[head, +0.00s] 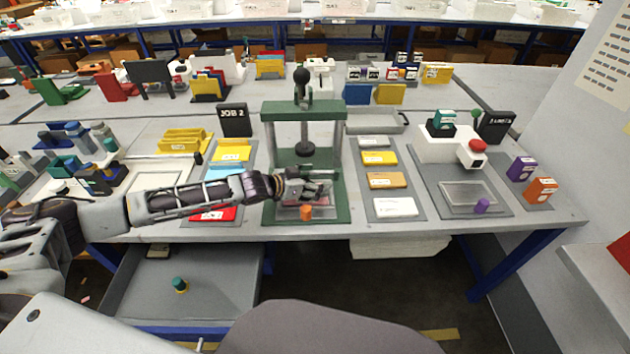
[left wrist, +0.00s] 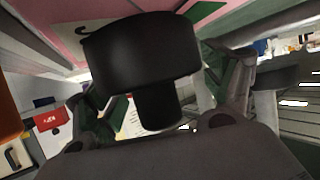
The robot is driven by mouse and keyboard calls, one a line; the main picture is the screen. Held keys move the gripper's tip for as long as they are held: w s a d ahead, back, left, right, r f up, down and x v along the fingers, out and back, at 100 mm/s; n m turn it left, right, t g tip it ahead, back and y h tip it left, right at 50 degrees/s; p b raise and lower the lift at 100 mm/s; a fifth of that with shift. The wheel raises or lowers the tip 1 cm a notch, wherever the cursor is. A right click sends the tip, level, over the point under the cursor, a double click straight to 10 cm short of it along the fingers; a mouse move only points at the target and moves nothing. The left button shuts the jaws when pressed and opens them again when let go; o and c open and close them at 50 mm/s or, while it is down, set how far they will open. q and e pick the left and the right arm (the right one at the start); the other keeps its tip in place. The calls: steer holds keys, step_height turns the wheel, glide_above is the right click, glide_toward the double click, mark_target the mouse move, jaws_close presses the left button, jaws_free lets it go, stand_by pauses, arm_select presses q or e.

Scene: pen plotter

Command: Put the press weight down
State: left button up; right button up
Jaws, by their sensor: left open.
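The black press weight (left wrist: 140,50), a wide round body with a narrower stem, shows large in the left wrist view. It lies between the fingers of my left gripper (left wrist: 170,95), which is open around it. Its wide end is against or close to a pink surface (left wrist: 60,22); I cannot tell if they touch. In the head view my left gripper (head: 312,189) is low at the front of the green press frame (head: 338,150), over its base, and hides the weight. My right gripper is not in view.
An orange block (head: 306,212) sits at the front of the press base. Trays with coloured cards flank the press, including a grey mat (head: 412,212) on the right. A white machine (head: 445,147) stands farther right. An open drawer (head: 215,285) is below the table.

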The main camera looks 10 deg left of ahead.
mark_target(308, 179)
arm_select(q)
steer(key=shift+r, duration=0.1)
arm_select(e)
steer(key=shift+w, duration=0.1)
arm_select(q)
steer(key=shift+v, duration=2.2)
steer(key=shift+p+v, duration=0.3)
steer(key=shift+v, duration=3.35)
steer(key=shift+a+r, duration=0.1)
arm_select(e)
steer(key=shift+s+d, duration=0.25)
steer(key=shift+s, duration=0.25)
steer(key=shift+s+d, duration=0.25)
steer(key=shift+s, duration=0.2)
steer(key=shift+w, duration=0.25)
arm_select(q)
steer(key=shift+a, duration=0.1)
